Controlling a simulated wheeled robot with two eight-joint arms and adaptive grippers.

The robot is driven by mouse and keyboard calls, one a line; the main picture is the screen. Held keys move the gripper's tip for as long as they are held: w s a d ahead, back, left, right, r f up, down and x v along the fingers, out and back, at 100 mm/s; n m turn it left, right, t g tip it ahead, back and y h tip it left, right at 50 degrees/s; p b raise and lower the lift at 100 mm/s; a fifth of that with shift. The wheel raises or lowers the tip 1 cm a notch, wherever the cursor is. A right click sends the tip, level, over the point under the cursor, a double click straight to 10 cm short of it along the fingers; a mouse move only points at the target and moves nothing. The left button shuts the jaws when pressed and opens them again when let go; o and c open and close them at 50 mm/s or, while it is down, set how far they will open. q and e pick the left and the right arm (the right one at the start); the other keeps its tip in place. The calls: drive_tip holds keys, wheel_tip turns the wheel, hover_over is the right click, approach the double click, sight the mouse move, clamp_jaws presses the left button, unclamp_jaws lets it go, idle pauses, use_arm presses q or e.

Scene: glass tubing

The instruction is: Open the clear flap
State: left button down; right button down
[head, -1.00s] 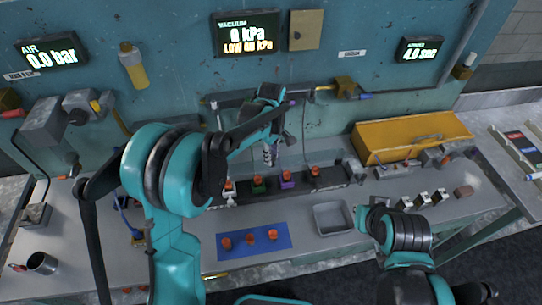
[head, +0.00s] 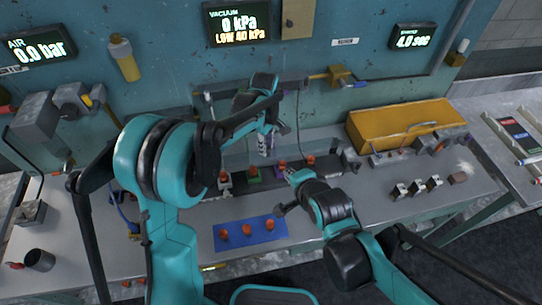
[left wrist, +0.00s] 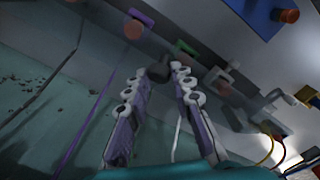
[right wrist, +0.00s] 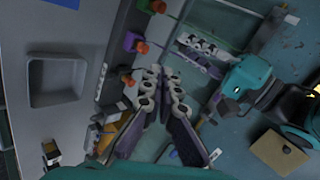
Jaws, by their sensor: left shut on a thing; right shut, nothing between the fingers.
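The clear flap (head: 236,160) is a faint see-through panel at the back of the bench, behind a row of coloured blocks; its outline is hard to make out. My left gripper (head: 266,146) is at the flap, above the blocks. In the left wrist view, its fingers (left wrist: 159,76) are shut on a small dark knob (left wrist: 158,67), apparently the flap's handle. My right gripper (head: 287,176) is low, in front of the block row and right of the left gripper. In the right wrist view, its fingertips (right wrist: 161,76) are together and empty.
The blocks carry orange knobs; one block is green (head: 253,177), one purple (head: 284,174). A blue mat (head: 268,236) with three orange pieces lies in front. A grey tray (right wrist: 56,82) shows in the right wrist view. A yellow box (head: 400,127) stands at the back right.

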use_arm(q)
drive_tip(key=shift+w+d+f, duration=0.1)
drive_tip(key=shift+w, duration=0.05)
use_arm(e)
drive_tip(key=a+m, duration=0.1)
approach(268, 154)
drive_tip(key=x, duration=0.5)
drive_tip(key=shift+s+f, duration=0.25)
drive_tip(key=shift+f, duration=0.1)
drive_tip(key=shift+w+a+r, duration=0.1)
drive_tip(key=shift+w, duration=0.3)
drive_tip(key=shift+w+a+r, duration=0.3)
drive_tip(key=shift+w+r, duration=0.15)
drive_tip(key=shift+w, duration=0.25)
use_arm(q)
drive_tip(key=shift+d, duration=0.1)
